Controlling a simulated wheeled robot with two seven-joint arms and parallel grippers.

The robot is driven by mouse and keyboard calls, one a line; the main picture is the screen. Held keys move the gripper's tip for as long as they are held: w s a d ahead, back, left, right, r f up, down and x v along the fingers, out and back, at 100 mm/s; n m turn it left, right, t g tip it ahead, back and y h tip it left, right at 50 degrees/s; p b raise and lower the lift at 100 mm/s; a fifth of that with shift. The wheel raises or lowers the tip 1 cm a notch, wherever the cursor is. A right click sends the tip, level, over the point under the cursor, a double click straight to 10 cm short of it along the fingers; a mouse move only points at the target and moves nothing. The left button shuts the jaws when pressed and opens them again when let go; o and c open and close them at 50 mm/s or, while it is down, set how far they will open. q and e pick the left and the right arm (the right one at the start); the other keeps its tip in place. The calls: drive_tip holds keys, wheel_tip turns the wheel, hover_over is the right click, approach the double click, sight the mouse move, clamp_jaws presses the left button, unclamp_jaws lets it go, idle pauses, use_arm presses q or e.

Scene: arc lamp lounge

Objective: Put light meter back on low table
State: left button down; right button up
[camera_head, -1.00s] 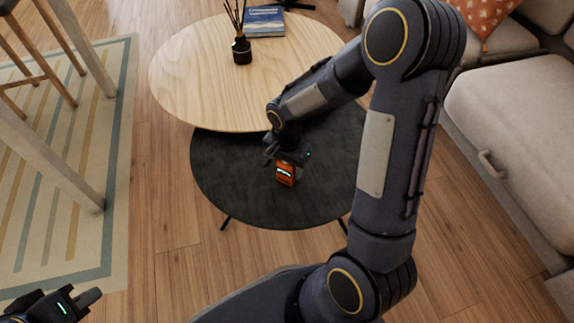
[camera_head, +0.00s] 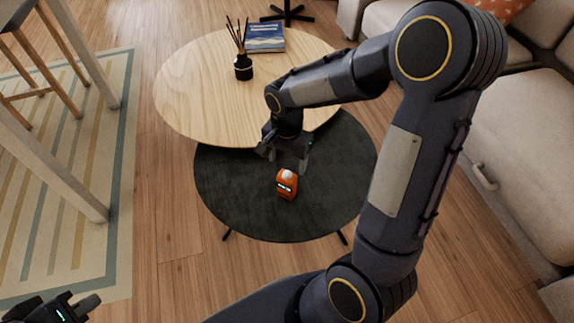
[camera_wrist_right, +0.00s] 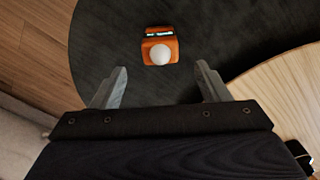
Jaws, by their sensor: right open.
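The light meter (camera_head: 287,185) is a small orange device with a white dome and a lit display. It stands on the dark round low table (camera_head: 240,210), near its middle. My right gripper (camera_head: 285,165) is open and empty just behind and above the meter, apart from it. In the right wrist view the meter (camera_wrist_right: 160,48) lies beyond the two spread fingertips of the gripper (camera_wrist_right: 160,82), with the dark table top (camera_wrist_right: 220,30) under it. My left gripper (camera_head: 82,305) is at the bottom left corner, partly cut off, far from the table; its jaws are unclear.
A higher pale wood round table (camera_head: 190,95) overlaps the dark one at the back. It carries a reed diffuser (camera_head: 243,68) and a blue book (camera_head: 265,38). A beige sofa (camera_head: 520,130) stands on the right. A striped rug (camera_head: 60,200) and wooden stool (camera_head: 45,65) are on the left.

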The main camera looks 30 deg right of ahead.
wheel_tip(320, 180, up, 2)
drive_tip(key=s+a+r+n+t+y, duration=0.2)
drive_tip(key=s+r+n, duration=0.3)
drive_tip(key=s, duration=0.3)
drive_tip(key=s+a+r+n+t+y, duration=0.1)
drive_tip(key=s+a+r+n+t, duration=0.1)
drive_tip(key=s+r+n, duration=0.3)
drive_tip(key=s+t, duration=0.1)
drive_tip(key=s, duration=0.3)
drive_tip(key=shift+r+t+y, duration=0.2)
drive_tip(key=shift+t+y, duration=0.1)
drive_tip(key=shift+y, duration=0.1)
wheel_tip(320, 180, up, 30)
drive_tip(key=p, duration=3)
drive_tip(key=shift+f, duration=0.1)
